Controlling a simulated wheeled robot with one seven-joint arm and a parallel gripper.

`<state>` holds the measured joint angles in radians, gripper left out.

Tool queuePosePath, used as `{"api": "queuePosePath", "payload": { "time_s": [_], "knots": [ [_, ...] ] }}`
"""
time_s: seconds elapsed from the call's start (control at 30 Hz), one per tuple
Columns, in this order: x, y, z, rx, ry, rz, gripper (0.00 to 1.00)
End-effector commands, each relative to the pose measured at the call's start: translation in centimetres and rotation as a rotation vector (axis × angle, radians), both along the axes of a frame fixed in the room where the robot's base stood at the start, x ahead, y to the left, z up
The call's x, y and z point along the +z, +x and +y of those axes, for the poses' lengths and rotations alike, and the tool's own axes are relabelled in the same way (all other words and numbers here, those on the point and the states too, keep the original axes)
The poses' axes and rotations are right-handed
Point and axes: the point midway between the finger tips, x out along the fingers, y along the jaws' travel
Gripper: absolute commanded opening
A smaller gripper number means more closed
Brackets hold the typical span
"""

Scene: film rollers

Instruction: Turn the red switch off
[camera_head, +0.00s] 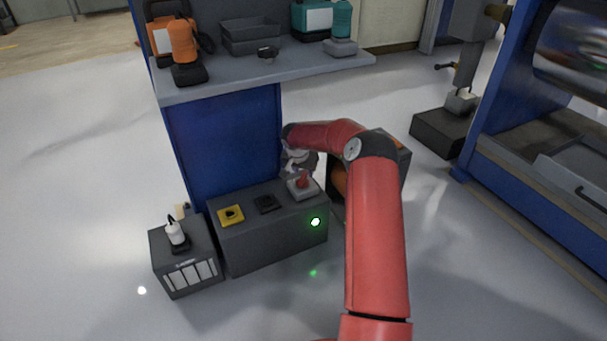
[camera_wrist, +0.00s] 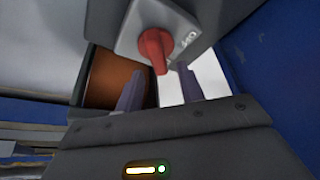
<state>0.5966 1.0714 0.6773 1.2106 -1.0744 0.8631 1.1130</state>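The red switch (camera_head: 302,180) is a knob on a light grey block on top of a dark grey box. In the wrist view the red switch (camera_wrist: 154,46) stands out from its grey plate (camera_wrist: 130,38), with lettering that seems to read "OFF" to its right. My gripper (camera_head: 298,163) is just above and behind the switch in the head view. In the wrist view my gripper (camera_wrist: 160,85) is open, its two fingers apart with nothing held between them. The knob lies just beyond the fingertips. I cannot tell whether a finger touches it.
The dark grey box (camera_head: 270,245) also carries a yellow button plate (camera_head: 230,215) and a black block (camera_head: 266,204), with a green light (camera_head: 315,222) on its front. A blue panel (camera_head: 225,140) and shelf (camera_head: 260,78) stand behind. An orange cylinder (camera_wrist: 112,77) is close by.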

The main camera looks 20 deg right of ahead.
Motion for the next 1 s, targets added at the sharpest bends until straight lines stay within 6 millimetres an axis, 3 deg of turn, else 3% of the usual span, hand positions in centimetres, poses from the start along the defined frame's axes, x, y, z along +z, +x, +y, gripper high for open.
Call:
{"api": "queuePosePath", "payload": {
  "time_s": [0.13,0.47,0.77,1.0],
  "knots": [
    [-1.5,0.5,-0.4,0.000,0.001,0.000,0.38],
    [-1.9,0.6,-0.5,0.001,0.000,0.000,0.38],
    [-1.9,0.6,-0.5,0.001,0.000,0.000,0.02],
    [-1.9,0.6,-0.5,0.009,0.000,0.000,0.00]
  ]
}}
